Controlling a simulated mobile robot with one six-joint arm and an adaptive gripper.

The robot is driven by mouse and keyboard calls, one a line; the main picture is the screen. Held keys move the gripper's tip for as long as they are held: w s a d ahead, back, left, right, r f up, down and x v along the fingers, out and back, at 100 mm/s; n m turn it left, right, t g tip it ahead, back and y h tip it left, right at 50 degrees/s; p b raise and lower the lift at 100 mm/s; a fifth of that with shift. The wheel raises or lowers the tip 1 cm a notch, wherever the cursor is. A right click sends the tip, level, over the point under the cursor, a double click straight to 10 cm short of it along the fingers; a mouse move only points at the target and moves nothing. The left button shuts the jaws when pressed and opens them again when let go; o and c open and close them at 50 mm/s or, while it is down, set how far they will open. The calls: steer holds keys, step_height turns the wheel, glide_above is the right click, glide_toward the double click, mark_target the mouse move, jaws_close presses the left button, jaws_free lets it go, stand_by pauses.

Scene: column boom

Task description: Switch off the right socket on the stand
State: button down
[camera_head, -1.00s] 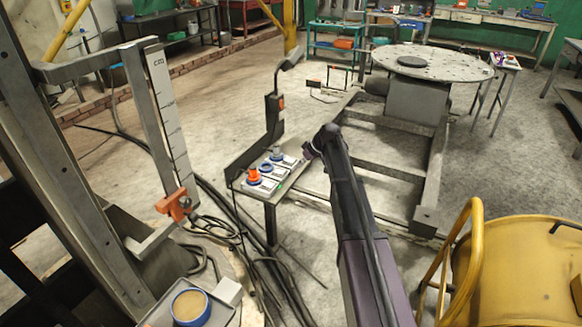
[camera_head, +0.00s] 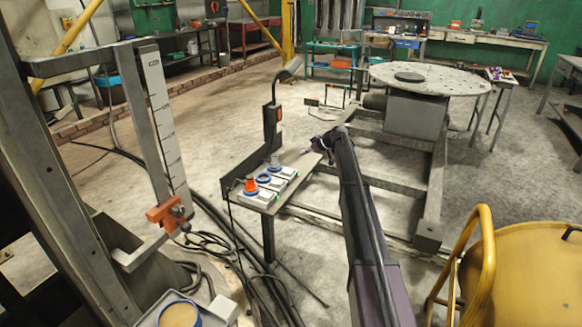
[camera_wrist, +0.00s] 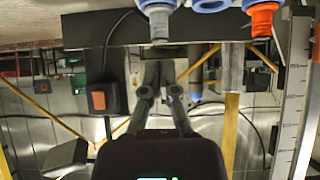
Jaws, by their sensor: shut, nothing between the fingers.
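The stand (camera_head: 306,163) is a dark table-like shelf with a row of three sockets. The left socket (camera_head: 257,197) has an orange plug (camera_head: 251,186), the middle one a blue ring (camera_head: 263,178). The right socket (camera_head: 286,172) has a grey plug (camera_head: 275,160). The grey plug (camera_wrist: 158,22) and orange plug (camera_wrist: 262,17) also show at the top of the wrist view. My gripper (camera_head: 318,146) is to the right of the right socket, apart from it. In the wrist view its fingers (camera_wrist: 159,92) are close together and empty. The switch positions are too small to tell.
A dark upright post with a bent lamp-like head (camera_head: 288,69) rises behind the sockets. A column with a scale (camera_head: 165,120) stands left. A round table (camera_head: 440,75) on a low frame is behind right. A yellow drum (camera_head: 530,270) is front right. Cables lie on the floor.

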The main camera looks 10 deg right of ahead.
steer(key=shift+f, duration=0.1)
steer(key=b, duration=0.7)
glide_above(289, 171)
step_height(289, 171, down, 6)
steer(key=shift+s+a+f, duration=0.1)
steer(key=shift+s+f, duration=0.05)
steer(key=shift+f, duration=0.1)
steer(key=shift+a+f+b, duration=0.1)
steer(key=shift+f+b, duration=1.45)
steer(key=shift+f, duration=0.2)
